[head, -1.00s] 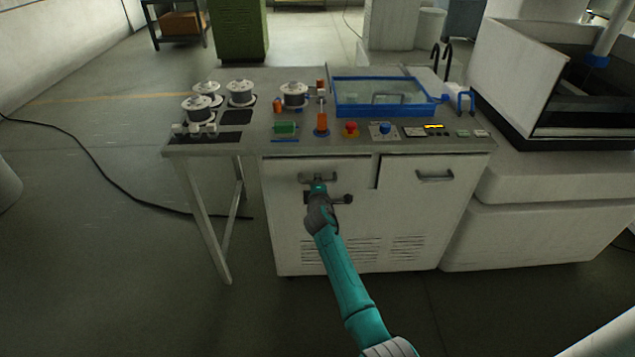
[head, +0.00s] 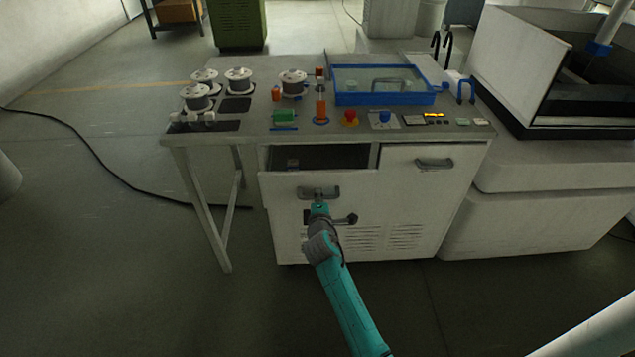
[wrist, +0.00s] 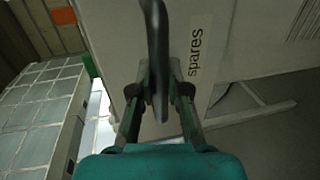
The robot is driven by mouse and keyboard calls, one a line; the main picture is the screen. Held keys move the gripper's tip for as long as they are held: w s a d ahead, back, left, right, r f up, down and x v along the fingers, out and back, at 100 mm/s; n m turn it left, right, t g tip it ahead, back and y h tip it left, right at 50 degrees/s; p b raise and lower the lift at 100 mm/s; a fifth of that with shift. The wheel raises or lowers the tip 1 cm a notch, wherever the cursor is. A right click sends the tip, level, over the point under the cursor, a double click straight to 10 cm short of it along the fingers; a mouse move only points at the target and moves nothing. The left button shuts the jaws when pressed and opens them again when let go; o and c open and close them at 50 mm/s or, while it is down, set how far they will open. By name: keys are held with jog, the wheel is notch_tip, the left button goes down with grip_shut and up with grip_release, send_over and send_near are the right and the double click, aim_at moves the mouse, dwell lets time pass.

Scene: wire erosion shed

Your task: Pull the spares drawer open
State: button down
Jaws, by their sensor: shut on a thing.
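The spares drawer (head: 285,186) is the left drawer of the white cabinet. It stands partly open, and its dark inside shows above the front, with a small light thing at the left in it. My gripper (head: 319,203) is at the drawer's grey bar handle (head: 331,191) and is shut on it. In the wrist view the dark handle (wrist: 155,45) runs between the two fingers of my gripper (wrist: 160,92). A label reading "spares" (wrist: 195,52) shows on the drawer front beside them.
A shut right drawer (head: 405,165) is beside it. The worktop above carries several wire spools (head: 238,82), a red button (head: 351,117) and a blue-framed tray (head: 385,98). A large white machine (head: 530,180) stands at the right. The floor in front is clear.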

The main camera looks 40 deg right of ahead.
jog(key=f+v, duration=0.1)
jog(key=v, duration=0.8)
jog(key=shift+s+f, duration=0.2)
jog(key=shift+f, duration=0.25)
jog(key=shift+a, duration=0.15)
jog(key=c, duration=1.1)
grip_release()
jog(key=shift+c, duration=0.2)
jog(key=v, duration=1.2)
